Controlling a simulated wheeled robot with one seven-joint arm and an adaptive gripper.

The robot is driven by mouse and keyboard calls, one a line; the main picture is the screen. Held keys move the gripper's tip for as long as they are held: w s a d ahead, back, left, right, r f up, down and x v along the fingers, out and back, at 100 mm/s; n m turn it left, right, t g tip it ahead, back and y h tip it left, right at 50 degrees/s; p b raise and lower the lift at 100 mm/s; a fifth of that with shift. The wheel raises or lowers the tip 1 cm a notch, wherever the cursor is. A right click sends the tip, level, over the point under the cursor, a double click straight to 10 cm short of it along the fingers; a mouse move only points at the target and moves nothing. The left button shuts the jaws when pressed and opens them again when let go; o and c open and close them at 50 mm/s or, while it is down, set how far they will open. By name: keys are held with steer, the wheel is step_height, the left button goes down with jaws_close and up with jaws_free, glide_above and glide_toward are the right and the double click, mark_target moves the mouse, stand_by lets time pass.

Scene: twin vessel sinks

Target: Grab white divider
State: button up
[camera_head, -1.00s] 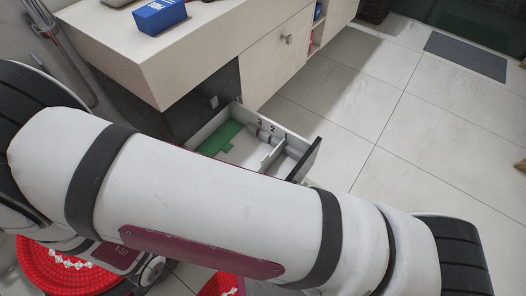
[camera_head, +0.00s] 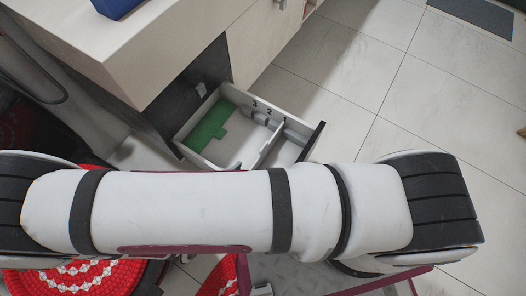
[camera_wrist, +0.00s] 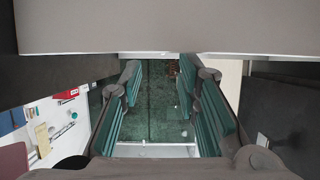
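A white divider (camera_head: 270,145) stands upright across the inside of a pulled-out drawer (camera_head: 196,157) in the head view. Its near end is hidden behind my arm. A green flat piece (camera_head: 209,127) lies in the drawer's left compartment. A dark green surface shows beyond the fingers. I cannot make out the divider for certain in the wrist view.
The pale cabinet (camera_head: 170,70) overhangs the drawer at upper left, with a blue box (camera_head: 117,5) on top. Tiled floor (camera_head: 360,90) is clear to the right, up to a grey mat (camera_head: 475,14). A red round patterned item (camera_head: 75,278) is at lower left.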

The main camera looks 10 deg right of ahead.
mark_target(260, 153)
steer(key=shift+w+b+x, duration=0.25)
steer(key=shift+b+x, duration=1.55)
steer(key=shift+x, duration=3.1)
steer(key=shift+a+r, duration=0.1)
steer(key=shift+a, duration=0.05)
jaws_close()
